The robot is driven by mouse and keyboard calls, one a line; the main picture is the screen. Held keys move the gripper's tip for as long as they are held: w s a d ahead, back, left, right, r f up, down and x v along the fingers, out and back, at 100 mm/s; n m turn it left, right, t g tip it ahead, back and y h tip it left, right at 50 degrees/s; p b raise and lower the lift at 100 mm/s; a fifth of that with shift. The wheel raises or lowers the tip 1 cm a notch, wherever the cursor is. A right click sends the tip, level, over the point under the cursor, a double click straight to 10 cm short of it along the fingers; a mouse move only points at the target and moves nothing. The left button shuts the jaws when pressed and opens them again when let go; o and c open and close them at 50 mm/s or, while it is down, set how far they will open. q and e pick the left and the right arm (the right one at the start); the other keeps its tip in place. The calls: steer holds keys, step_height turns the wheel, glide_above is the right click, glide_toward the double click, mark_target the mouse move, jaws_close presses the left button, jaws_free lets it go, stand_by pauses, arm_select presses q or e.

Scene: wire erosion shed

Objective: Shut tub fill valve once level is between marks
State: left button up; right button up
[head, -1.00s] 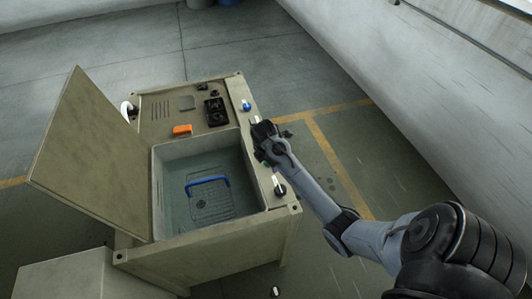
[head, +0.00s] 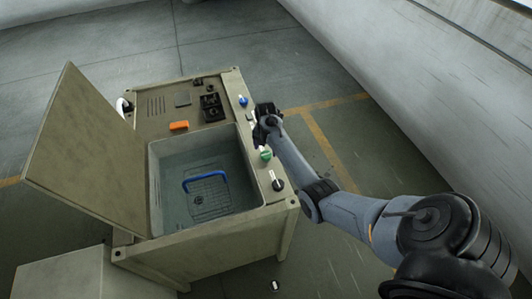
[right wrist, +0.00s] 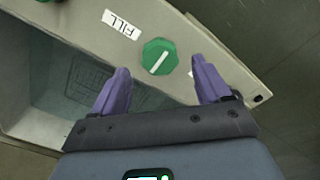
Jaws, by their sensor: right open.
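The green fill valve knob (right wrist: 160,56) has a white pointer line slanting across it. A white FILL label (right wrist: 121,24), upside down in the right wrist view, lies beside it. The knob also shows uncovered in the head view (head: 265,153), on the cabinet's right rim. My right gripper (right wrist: 161,68) is open, with a purple finger towards each side of the knob in the wrist view; I see no grip on it. The tub (head: 156,205) holds water over a basket with a blue handle (head: 205,176). I cannot make out level marks. My left gripper is out of view.
An orange block (head: 179,126) lies on the cabinet top. The raised lid (head: 82,150) stands at the left.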

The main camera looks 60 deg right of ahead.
mark_target(266, 154)
steer(key=shift+f, duration=1.65)
steer(key=c, duration=1)
steer(key=shift+c, duration=0.2)
